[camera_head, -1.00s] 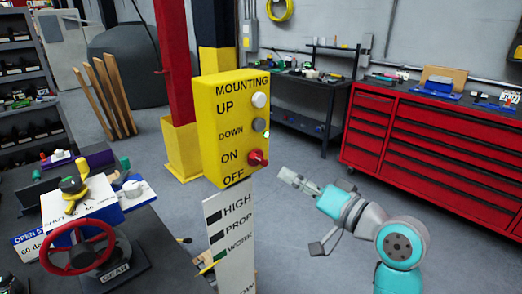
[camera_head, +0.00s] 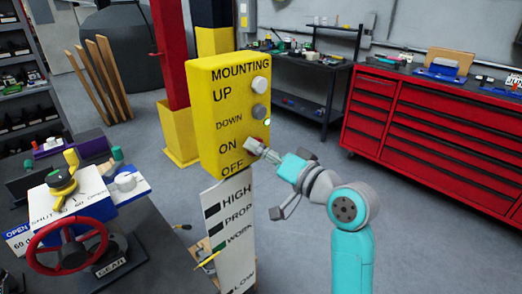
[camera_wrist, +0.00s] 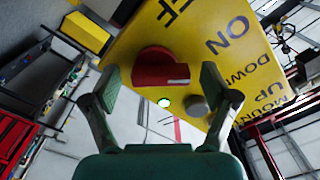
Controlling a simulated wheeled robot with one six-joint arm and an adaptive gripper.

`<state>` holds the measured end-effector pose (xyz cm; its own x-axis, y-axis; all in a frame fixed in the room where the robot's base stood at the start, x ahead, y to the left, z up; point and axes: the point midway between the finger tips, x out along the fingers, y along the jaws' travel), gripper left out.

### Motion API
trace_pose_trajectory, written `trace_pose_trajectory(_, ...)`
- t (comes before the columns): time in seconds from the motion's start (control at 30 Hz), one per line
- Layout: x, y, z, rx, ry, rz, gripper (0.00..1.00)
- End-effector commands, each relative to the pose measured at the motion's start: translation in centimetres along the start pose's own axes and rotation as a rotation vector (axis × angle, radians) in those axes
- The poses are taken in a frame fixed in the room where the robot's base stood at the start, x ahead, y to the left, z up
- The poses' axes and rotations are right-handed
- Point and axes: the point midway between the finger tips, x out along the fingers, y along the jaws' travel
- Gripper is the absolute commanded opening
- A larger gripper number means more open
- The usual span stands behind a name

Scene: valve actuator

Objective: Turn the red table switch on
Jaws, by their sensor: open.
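A yellow control box (camera_head: 210,120) carries the words MOUNTING, UP, DOWN, ON and OFF. The red switch (camera_wrist: 160,68) sits on its side by ON and OFF. In the head view the red switch (camera_head: 256,142) is mostly hidden behind my gripper (camera_head: 262,151). In the wrist view my gripper (camera_wrist: 158,95) is open, with one finger on each side of the red switch. I cannot tell whether the fingers touch it. A white button (camera_head: 260,84) and a grey button (camera_head: 259,112) sit above the switch, and a small green light (camera_head: 267,121) glows nearby.
A bench with a red handwheel (camera_head: 68,246) is at the left. A red tool cabinet (camera_head: 430,130) stands at the right, with open floor before it.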

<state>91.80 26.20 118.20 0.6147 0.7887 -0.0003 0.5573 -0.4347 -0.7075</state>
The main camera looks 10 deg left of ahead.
Motion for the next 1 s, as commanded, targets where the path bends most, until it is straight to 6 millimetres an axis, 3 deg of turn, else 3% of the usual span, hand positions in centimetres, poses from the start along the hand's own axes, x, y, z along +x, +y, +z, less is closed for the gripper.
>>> trace_pose_trajectory(0.4, 0.78, 0.0, -0.03, -0.001, 0.001, 0.0, 0.85)
trace_pose_trajectory(0.63, 0.77, 0.0, -0.02, 0.0, 0.001, 0.0, 0.28)
trace_pose_trajectory(1.0, 0.77, 0.03, 0.04, -0.09, 0.0, 0.001, 0.25)
